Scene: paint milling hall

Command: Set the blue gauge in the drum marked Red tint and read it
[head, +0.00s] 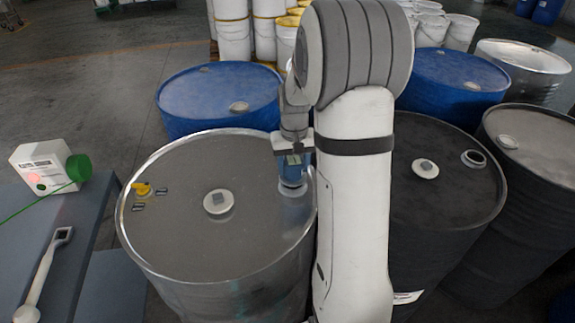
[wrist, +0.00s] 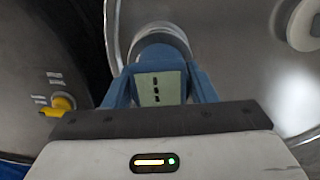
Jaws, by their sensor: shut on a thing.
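The blue gauge (head: 292,168) is upright at the right edge of the front steel drum's lid (head: 180,235). Its lower end is at a pale ring by the rim; I cannot tell how deep it sits. My gripper (head: 293,150) is above the drum, shut on the gauge. In the wrist view the gauge (wrist: 158,86) shows a pale greenish face with dark marks between the blue fingers of my gripper (wrist: 160,92). The marks are too small to read. No Red tint marking is legible on any drum.
A dark drum (head: 440,215) stands right of the steel drum, behind my arm, with a small unreadable label (head: 407,297). Blue drums (head: 220,90) stand behind. At left, a bench holds a white bottle with a green cap (head: 48,165) and a pale long-handled tool (head: 45,275).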

